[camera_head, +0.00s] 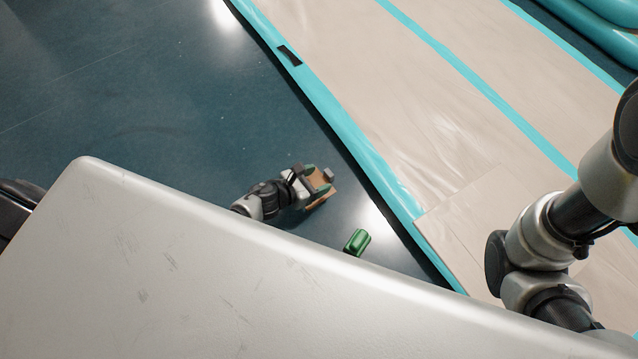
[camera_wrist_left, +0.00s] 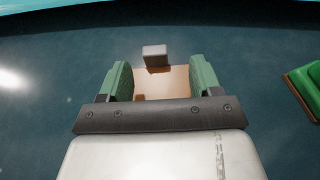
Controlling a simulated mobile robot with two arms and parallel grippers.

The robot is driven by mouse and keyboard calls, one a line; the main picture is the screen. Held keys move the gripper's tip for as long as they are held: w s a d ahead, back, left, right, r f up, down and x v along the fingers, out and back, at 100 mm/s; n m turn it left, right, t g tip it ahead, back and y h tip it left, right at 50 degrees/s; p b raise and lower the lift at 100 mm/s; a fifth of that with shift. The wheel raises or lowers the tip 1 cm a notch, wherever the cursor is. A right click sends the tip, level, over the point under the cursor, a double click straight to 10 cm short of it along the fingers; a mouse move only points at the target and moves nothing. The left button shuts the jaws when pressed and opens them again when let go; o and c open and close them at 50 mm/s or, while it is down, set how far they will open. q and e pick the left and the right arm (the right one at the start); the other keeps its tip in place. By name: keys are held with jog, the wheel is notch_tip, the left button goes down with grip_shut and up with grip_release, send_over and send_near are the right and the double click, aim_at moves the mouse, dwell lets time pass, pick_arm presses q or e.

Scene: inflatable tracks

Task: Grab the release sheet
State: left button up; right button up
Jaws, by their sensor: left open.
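A flat tan-brown piece (camera_head: 319,186), which may be the release sheet, shows at my left gripper (camera_head: 318,181) in the head view. In the left wrist view the tan piece (camera_wrist_left: 168,84) lies between the two green fingers of my left gripper (camera_wrist_left: 160,72). The fingers are apart, one on each side of it; I cannot tell whether they touch it. A small grey block (camera_wrist_left: 155,54) sits at its far edge, also seen in the head view (camera_head: 328,174). The near part of the piece is hidden by the gripper body. My right gripper is out of view.
A green object (camera_head: 357,242) lies on the dark blue floor (camera_head: 150,110); in the left wrist view it (camera_wrist_left: 308,88) has a brown base. A beige track with turquoise edging (camera_head: 350,128) runs along the right. Floor left of my left gripper is clear.

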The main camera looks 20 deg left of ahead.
aim_at(330, 171)
pick_arm(q)
jog(key=b+x, duration=0.2)
jog(key=x, duration=0.2)
jog(key=shift+w+a+f+b, duration=0.1)
jog(key=shift+w+a+b, duration=0.1)
jog(key=shift+w+b, duration=0.15)
jog(key=shift+w+d+f, duration=0.1)
jog(key=shift+w+d, duration=0.2)
jog(key=shift+w, duration=0.15)
jog(key=c, duration=1)
